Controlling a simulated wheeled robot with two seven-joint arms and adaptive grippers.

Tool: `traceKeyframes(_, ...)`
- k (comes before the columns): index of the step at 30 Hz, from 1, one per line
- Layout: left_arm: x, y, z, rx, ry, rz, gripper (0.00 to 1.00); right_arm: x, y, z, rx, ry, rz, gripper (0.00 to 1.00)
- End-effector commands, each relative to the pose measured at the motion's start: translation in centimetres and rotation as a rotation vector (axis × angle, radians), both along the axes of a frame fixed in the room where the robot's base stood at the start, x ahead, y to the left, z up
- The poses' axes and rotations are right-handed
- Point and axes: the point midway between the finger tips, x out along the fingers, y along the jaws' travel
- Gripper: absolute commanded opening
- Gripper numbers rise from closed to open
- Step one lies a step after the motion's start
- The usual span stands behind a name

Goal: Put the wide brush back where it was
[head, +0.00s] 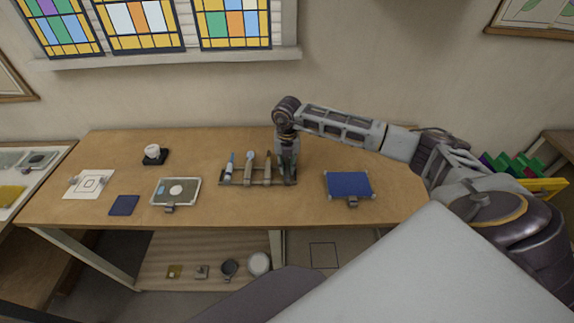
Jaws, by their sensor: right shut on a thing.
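A dark brush rack (232,183) stands near the middle of the wooden table. Several slim upright tools stand in it: a pale blue-tipped one (229,166) at the left, one with a light round top (249,167) and a dark-tipped one (268,166). My right gripper (288,175) points straight down at the right end of the rack, beside the dark-tipped tool. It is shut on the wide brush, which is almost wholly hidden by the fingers. I cannot tell whether the brush touches the rack. My left gripper is not in view.
A blue pad (348,184) lies right of the rack. Left of it are a framed panel (176,191), a dark blue cloth (124,205), a white patterned sheet (89,184) and a white pot on a black base (153,153). The table (240,212) is clear in front of the rack.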

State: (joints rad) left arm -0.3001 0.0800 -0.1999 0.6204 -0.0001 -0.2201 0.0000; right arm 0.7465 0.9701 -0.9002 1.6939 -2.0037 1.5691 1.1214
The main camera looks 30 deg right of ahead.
Motion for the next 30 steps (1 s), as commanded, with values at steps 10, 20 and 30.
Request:
traceKeyframes(10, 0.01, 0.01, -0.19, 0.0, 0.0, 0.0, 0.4, 0.01, 0.01, -0.23, 0.0, 0.0, 0.0, 0.0)
traceKeyframes(20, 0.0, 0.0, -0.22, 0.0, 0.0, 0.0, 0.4, 0.01, 0.01, -0.28, 0.0, 0.0, 0.0, 0.44)
traceKeyframes(30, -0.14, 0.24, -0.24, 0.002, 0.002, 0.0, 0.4, 0.0, 0.0, -0.26, 0.0, 0.0, 0.0, 0.44)
